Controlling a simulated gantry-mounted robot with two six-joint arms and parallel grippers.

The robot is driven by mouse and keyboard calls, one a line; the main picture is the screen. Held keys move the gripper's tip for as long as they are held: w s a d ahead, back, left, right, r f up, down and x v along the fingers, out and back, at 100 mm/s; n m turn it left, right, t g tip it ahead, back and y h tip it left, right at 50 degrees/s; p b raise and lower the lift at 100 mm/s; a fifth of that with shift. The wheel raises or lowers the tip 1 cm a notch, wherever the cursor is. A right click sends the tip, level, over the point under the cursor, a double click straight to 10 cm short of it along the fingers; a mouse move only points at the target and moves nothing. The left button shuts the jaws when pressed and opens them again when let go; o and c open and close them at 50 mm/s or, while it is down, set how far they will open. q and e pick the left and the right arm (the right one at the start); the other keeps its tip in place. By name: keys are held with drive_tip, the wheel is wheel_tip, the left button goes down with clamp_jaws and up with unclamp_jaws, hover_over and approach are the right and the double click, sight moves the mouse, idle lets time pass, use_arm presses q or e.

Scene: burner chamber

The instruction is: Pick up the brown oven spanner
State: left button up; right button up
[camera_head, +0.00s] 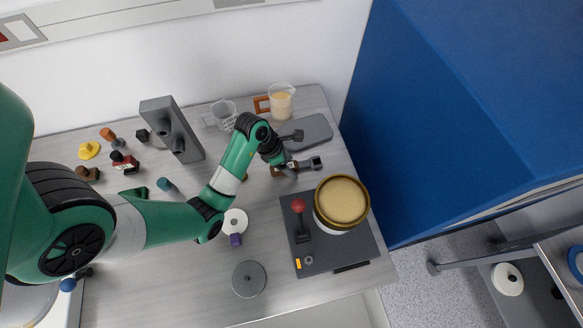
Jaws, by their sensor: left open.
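A small brown piece (277,171) shows at the wrist of my left gripper (308,149), mostly hidden by it. It may be the brown oven spanner, but I cannot tell for sure. My left gripper is open, its two dark fingers spread and pointing right, low over the table just in front of a grey plate (312,130). Nothing clear shows between the fingertips. Whether the gripper touches the brown piece cannot be told. My right gripper is not in view.
A dark burner unit (315,262) with a red-knobbed lever (299,206) and a round tan-topped pot (342,201) stands at right. A beaker (281,103) and orange-brown bracket (262,104) stand behind. A grey stand (171,128) is left; a blue wall (440,110) bounds the right.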

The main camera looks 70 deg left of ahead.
use_arm(q)
clamp_jaws()
drive_tip(key=shift+r, duration=0.1)
idle(1.2)
